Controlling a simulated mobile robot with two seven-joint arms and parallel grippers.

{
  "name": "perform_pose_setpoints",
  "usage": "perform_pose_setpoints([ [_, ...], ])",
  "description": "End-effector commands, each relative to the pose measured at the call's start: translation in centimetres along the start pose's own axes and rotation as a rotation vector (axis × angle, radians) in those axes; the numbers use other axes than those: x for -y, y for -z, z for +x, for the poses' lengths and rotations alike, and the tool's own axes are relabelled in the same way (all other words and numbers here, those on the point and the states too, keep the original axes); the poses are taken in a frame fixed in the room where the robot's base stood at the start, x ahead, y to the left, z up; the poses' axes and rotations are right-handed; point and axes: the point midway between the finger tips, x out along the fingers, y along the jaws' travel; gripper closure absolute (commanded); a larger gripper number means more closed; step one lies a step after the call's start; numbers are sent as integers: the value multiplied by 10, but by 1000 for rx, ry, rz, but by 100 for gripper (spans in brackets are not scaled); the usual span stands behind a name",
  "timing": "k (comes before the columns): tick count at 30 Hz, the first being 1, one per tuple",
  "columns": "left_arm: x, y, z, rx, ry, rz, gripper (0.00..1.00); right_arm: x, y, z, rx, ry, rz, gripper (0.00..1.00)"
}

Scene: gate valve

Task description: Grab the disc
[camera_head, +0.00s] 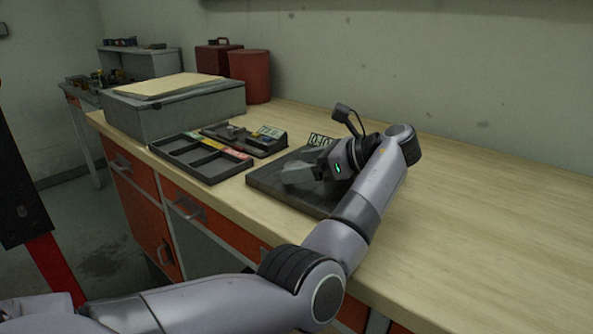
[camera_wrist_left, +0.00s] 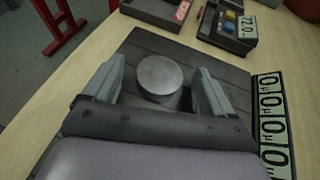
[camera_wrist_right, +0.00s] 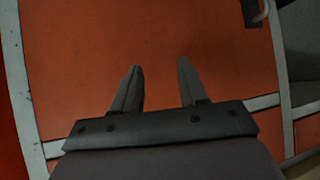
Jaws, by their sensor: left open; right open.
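The disc (camera_wrist_left: 160,76) is a round grey metal piece with a flat top, and it stands on a dark flat plate (camera_wrist_left: 142,50) in the left wrist view. My left gripper (camera_wrist_left: 158,80) is open, with one finger on each side of the disc and a gap showing on both sides. In the head view my left gripper (camera_head: 305,172) is low over the dark plate (camera_head: 270,185), and the disc is hidden there. My right gripper (camera_wrist_right: 156,82) is open and empty in front of an orange cabinet front (camera_wrist_right: 150,35).
A black compartment tray (camera_head: 200,160) and a small dark device (camera_head: 245,138) lie left of the plate. A grey box (camera_head: 175,115), a red canister (camera_head: 250,75) and a number display (camera_head: 320,140) stand on the wooden bench (camera_head: 480,200). Its right side is clear.

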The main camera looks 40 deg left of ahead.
Motion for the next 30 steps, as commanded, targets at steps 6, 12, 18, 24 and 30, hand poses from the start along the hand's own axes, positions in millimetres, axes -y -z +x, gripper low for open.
perform_pose_setpoints([
  [6, 0, 0, 2, 0, 0, 0, 14, 1, 3, 0, -6, 1, 2, 57],
  [12, 0, 0, 2, 0, 0, 0, 67, 1, 5, 0, -12, 1, 1, 57],
  [18, 0, -1, 1, 2, 1, -3, 89, 0, 5, 0, -13, 1, 1, 57],
  [24, 0, -5, 0, 2, 2, -4, 89, 0, 6, 0, -13, 0, 1, 57],
  [30, 0, -25, -8, 3, 3, -7, 89, -1, 7, -1, -13, -2, 0, 57],
])
